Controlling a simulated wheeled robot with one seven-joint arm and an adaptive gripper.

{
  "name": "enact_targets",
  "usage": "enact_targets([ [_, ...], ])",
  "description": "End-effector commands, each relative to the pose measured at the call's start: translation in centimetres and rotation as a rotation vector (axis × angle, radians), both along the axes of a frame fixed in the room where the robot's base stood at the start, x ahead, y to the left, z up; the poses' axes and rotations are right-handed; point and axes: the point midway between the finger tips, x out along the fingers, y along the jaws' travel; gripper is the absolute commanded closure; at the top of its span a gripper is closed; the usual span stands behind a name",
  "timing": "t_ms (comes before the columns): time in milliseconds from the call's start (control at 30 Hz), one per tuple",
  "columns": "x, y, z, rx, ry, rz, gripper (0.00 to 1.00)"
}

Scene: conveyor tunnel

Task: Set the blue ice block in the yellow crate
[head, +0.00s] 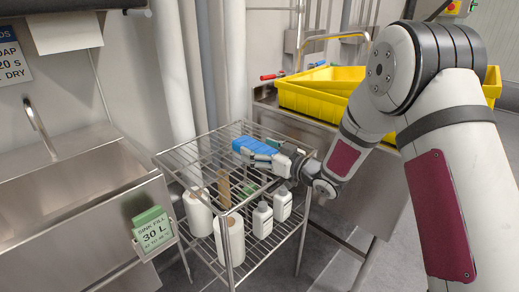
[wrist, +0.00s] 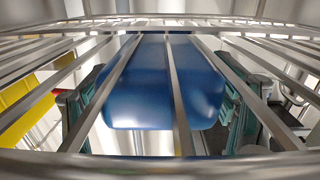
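The blue ice block (head: 252,147) is at the top shelf of the wire rack, toward its back right. My gripper (head: 268,154) reaches in from the right, with its teal-padded fingers at the block. In the wrist view the block (wrist: 165,90) shows through shelf wires, with one finger of my gripper (wrist: 165,110) on each side, close to it. Whether both pads touch the block is unclear. The yellow crate (head: 312,101) stands on the steel counter behind, partly hidden by my arm. A yellow part of it also shows at the left of the wrist view (wrist: 18,100).
The wire rack (head: 185,152) has bottles and white rolls on its lower shelf. A steel sink (head: 70,190) with a green sign (head: 152,232) stands at the left. Pipes (head: 175,70) run up behind the rack. Grey floor shows at the lower right.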

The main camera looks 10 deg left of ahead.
Motion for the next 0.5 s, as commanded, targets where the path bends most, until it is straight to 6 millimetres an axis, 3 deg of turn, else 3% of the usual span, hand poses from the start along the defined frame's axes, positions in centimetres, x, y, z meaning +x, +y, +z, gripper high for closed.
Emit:
enact_targets([
  [300,0.0,0.0,0.4,0.000,0.000,0.000,0.22],
  [500,-1.8,-2.5,0.6,0.001,0.003,-0.004,0.22],
])
